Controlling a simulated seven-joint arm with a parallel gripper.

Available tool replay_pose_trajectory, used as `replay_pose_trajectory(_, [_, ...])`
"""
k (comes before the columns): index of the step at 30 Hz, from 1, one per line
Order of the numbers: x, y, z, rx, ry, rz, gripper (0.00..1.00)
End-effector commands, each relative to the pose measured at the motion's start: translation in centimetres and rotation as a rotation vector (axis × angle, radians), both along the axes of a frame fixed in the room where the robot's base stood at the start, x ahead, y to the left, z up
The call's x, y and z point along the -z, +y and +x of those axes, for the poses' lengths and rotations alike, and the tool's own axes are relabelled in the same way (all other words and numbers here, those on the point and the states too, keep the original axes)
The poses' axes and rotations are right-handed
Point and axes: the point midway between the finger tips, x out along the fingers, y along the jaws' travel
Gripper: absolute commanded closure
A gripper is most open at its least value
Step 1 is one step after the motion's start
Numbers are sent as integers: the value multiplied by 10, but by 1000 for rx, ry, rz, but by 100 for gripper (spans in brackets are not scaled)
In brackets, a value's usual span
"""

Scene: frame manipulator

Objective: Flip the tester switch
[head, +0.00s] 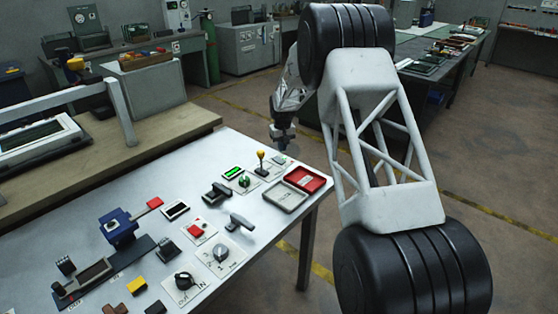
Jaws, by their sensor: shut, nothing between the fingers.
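My gripper (284,146) hangs pointing down at the far right corner of the white table (275,233); its fingers look close together and are small in the picture. A toggle with a yellow knob (260,155) stands upright on a plate just to the left of and in front of my gripper, apart from it. Beside it are a small green-lit display (233,172) and a green round knob (244,181). I cannot tell for certain which of these controls is the tester switch.
A red tray (306,179) and a grey tray (284,196) lie near the table's right edge. A lever handle (241,220), a rotary knob (220,252), a red button (196,231) and a blue vise-like block (118,226) crowd the front. My arm covers the right side.

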Motion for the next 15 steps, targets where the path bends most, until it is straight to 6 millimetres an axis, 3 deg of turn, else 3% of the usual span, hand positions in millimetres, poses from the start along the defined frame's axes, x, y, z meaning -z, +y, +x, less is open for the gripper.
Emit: replay_pose_trajectory(15, [-14,0,0,0,0,0,100])
